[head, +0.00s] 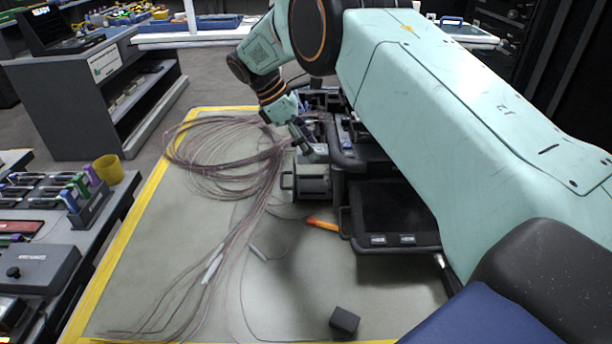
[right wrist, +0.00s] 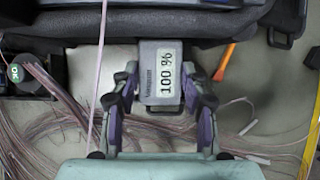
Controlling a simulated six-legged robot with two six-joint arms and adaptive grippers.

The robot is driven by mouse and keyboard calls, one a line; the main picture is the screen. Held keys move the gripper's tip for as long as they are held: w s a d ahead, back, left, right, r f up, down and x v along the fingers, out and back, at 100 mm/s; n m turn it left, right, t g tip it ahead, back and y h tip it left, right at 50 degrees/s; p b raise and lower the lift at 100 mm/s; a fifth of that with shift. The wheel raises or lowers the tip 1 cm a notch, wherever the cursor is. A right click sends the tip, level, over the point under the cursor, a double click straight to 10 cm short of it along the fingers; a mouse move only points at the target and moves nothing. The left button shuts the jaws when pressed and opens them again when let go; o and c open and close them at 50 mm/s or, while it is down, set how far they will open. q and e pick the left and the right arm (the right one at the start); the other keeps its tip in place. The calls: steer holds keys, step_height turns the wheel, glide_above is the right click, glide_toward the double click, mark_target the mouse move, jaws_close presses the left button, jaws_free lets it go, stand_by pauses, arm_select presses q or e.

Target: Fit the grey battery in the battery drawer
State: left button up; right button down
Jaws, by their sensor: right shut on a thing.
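My right gripper (head: 303,138) reaches over the left side of the dark splicer (head: 352,150) in the head view. In the right wrist view, the right gripper (right wrist: 161,92) has its two purple-sided fingers closed on the grey battery (right wrist: 165,56), whose display reads 100 %. The battery's far end is beside a dark edge of the machine; I cannot tell whether they touch. A grey box-like part with a handle (head: 311,186) sits below the gripper at the splicer's left; I cannot tell whether it is the battery drawer. My left gripper is out of view.
Loose fibre bundles (head: 215,160) spread over the mat (head: 300,290) left of the splicer. An orange-handled tool (head: 322,223) and a small dark block (head: 344,321) lie in front. A dark tray (head: 392,216) stands at the splicer's front. The mat's front middle is mostly clear.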

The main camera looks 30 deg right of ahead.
mark_target(303, 154)
steer(key=shift+s+f, duration=0.75)
steer(key=shift+f, duration=0.2)
steer(key=shift+a+f+b, duration=0.1)
steer(key=shift+a+b, duration=0.2)
steer(key=shift+a, duration=0.55)
steer(key=f, duration=0.2)
steer(key=d+f, duration=0.1)
steer(key=f, duration=0.1)
steer(key=shift+w+d+f+b, duration=0.1)
steer(key=shift+w+d+b, duration=0.05)
steer(key=shift+b, duration=0.15)
steer(key=shift+d+f, duration=0.1)
steer(key=shift+f, duration=0.2)
steer(key=shift+a+r, duration=0.1)
steer(key=shift+a, duration=0.25)
steer(key=c, duration=1.1)
jaws_free()
steer(key=shift+w+a, duration=0.1)
steer(key=shift+w, duration=0.05)
steer(key=o, duration=0.4)
steer(key=shift+d, duration=0.25)
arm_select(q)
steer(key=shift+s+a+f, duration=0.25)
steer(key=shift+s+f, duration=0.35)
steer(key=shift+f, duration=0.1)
arm_select(e)
steer(key=shift+a+r, duration=0.1)
